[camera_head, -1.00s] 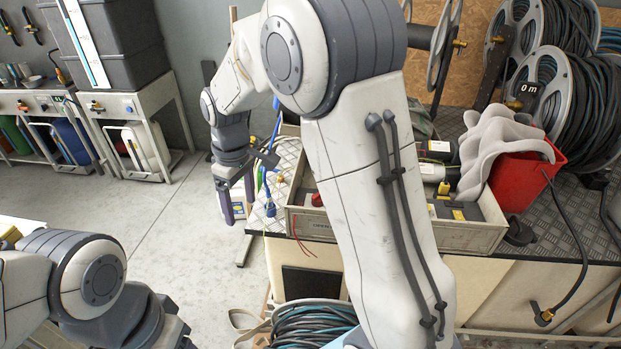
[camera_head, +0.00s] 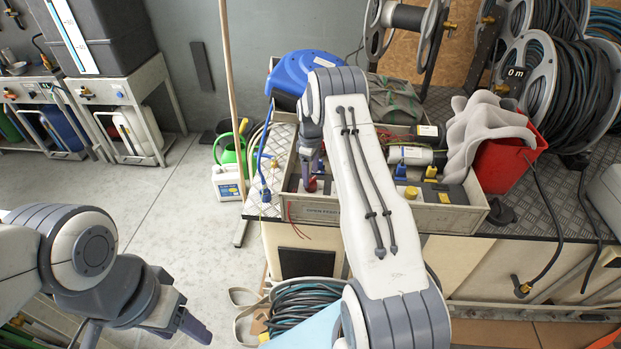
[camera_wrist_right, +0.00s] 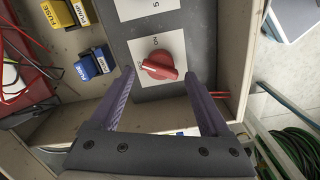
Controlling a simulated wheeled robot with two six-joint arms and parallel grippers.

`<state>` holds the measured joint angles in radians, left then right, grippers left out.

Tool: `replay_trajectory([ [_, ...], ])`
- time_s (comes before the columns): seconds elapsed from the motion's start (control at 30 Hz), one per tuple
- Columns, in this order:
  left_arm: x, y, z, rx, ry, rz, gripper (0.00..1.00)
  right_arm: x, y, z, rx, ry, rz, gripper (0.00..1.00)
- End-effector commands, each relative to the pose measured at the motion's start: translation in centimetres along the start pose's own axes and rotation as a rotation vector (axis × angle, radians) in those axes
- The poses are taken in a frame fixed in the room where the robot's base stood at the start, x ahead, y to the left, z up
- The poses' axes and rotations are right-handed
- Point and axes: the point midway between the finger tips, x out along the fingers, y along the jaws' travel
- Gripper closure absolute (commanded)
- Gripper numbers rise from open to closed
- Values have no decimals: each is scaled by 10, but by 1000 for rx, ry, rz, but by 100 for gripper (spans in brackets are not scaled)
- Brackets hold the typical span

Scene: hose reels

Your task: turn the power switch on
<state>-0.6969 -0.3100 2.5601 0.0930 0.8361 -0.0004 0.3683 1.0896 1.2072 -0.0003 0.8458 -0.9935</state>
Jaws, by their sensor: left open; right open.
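The power switch shows in the right wrist view as a red rotary knob (camera_wrist_right: 160,65) on a white plate, set on a dark grey panel (camera_wrist_right: 120,40). In the head view my right gripper (camera_head: 310,165) is over the left part of the crate, partly hidden by my arm. My left gripper (camera_head: 140,335) is open and empty at the lower left.
The grey crate (camera_head: 440,215) stands on the bench and holds blue and yellow fuse parts (camera_wrist_right: 90,62). Its wall is close beside the panel. A blue reel (camera_head: 290,72), a red bin (camera_head: 508,160) and hose reels stand around.

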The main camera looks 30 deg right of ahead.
Motion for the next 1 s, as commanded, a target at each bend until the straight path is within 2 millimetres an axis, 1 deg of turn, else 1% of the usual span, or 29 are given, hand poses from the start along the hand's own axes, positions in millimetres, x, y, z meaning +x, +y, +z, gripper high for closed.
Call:
replay_trajectory([
  [0.03, -3, 0, 0, 0, 0, 0, 40, 8, -1, 0, 0, -1, -2, 19],
  [0.1, -4, 0, 0, 0, 0, 0, 40, 17, 0, 0, 0, -1, -1, 19],
  [0.23, -6, 0, 0, 0, 0, 0, 40, 29, 0, 0, 0, 0, -1, 19],
  [0.37, -6, 0, 0, 0, 0, 0, 40, 33, 0, 0, 0, 1, 1, 19],
  [0.57, -6, 0, 0, 0, 0, 0, 40, 34, 0, 0, 1, 1, 1, 19],
  [0.6, -6, 0, 0, 0, 0, 0, 40, 34, 0, 0, 1, 1, 1, 27],
  [0.63, -6, 0, 0, 0, 0, 0, 40, 34, 0, 0, 1, 1, 1, 38],
  [0.67, -6, 0, 0, 0, 0, 0, 40, 34, 0, 0, 1, 1, 1, 50],
  [0.7, -6, 0, 0, 0, 0, 0, 40, 34, 0, 0, 1, 1, 1, 65],
  [0.77, -6, 0, 0, 0, 0, 0, 40, 34, 0, 0, 1, 1, 1, 88],
  [1.0, -4, 0, 0, 0, 0, 0, 40, 34, 0, 0, 17, 1, 1, 88],
])
